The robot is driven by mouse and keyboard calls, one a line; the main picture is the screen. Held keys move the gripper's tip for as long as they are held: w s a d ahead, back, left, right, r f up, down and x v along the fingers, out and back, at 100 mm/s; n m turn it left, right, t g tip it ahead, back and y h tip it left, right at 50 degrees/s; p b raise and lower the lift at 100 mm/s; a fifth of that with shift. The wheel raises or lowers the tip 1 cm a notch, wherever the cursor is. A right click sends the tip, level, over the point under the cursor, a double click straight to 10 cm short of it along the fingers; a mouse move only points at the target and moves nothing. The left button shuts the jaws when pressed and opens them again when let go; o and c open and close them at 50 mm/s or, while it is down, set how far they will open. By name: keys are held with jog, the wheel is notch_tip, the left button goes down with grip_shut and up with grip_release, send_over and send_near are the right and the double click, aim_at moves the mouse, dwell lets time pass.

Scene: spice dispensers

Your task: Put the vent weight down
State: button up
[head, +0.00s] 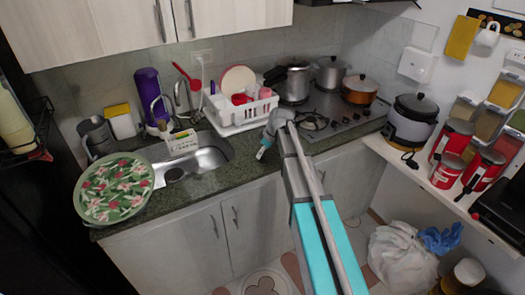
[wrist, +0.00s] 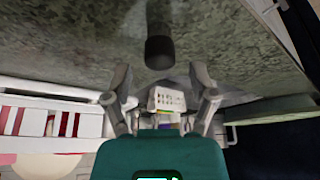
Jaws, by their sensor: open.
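In the wrist view, which looks upside down, a small dark cylinder with a greyer stem, apparently the vent weight (wrist: 159,52), shows against the green speckled counter (wrist: 80,45). It lies in line with the gap between my fingers, just past their tips. I cannot tell whether it stands or lies, and no finger visibly touches it. My gripper (wrist: 162,74) is open, one finger on each side of the gap. In the head view my gripper (head: 264,150) is low over the counter, right of the sink. The vent weight cannot be made out there.
The white dish rack (head: 240,115) stands close behind my gripper. The sink (head: 190,162) is to the left, with a green floral tray (head: 114,188) beyond it. The stove (head: 325,115) with several pots is to the right. Bare counter lies in front of the sink.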

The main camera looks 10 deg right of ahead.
jog(key=p+v, duration=0.8)
jog(key=v, duration=0.1)
jog(key=shift+r, duration=0.3)
jog(key=shift+s, duration=0.1)
dwell(0.6)
jog(key=s+a+m+g+h, duration=0.1)
jog(key=s+m, duration=0.4)
jog(key=s, duration=0.8)
jog(key=s+a+f+m+g+h, duration=0.1)
jog(key=s+m, duration=0.4)
jog(key=s, duration=0.8)
jog(key=shift+s+a+f+m+g+h, duration=0.3)
jog(key=shift+a+m+g+h, duration=0.1)
jog(key=shift+h, duration=0.5)
